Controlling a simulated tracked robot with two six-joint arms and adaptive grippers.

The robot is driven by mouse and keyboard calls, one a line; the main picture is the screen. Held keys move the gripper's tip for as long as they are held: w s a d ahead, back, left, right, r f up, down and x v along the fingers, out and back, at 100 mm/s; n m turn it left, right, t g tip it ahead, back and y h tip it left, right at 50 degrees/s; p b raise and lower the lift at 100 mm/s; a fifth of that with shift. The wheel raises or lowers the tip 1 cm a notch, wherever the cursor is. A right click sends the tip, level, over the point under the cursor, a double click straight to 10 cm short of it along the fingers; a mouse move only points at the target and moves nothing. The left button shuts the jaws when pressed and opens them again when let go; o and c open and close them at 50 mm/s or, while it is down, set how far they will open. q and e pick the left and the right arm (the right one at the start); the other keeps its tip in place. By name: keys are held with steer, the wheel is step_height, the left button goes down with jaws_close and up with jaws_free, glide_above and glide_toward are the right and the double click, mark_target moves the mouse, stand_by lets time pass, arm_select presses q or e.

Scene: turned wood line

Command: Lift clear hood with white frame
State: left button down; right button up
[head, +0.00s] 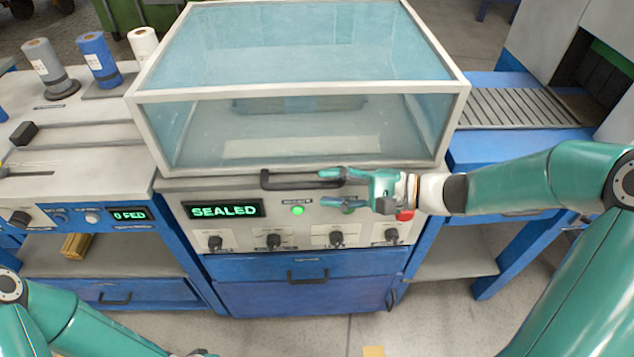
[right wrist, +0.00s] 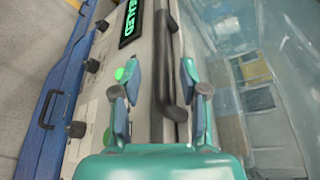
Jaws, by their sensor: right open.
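The clear hood with white frame (head: 300,94) sits down over the sealing machine (head: 185,225) in the middle of the head view. A black bar handle (head: 285,181) runs along its lower front edge; it also shows in the right wrist view (right wrist: 164,50). My right gripper (head: 327,188) reaches in from the right at the handle's right part. In the right wrist view my right gripper (right wrist: 160,78) is open, with the handle's end between its fingers; I cannot tell whether they touch it. My left arm shows at the lower left, its gripper out of view.
The machine's front panel has a green "SEALED" display (head: 224,210), a lit green button (head: 298,210) and several black knobs. A bench with film rolls (head: 98,58) adjoins at left. A roller conveyor (head: 520,107) adjoins at right. Floor is open in front.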

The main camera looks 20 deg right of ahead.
mark_target(321, 188)
steer(key=shift+x, duration=2.25)
jaws_close()
steer(key=shift+f, duration=0.1)
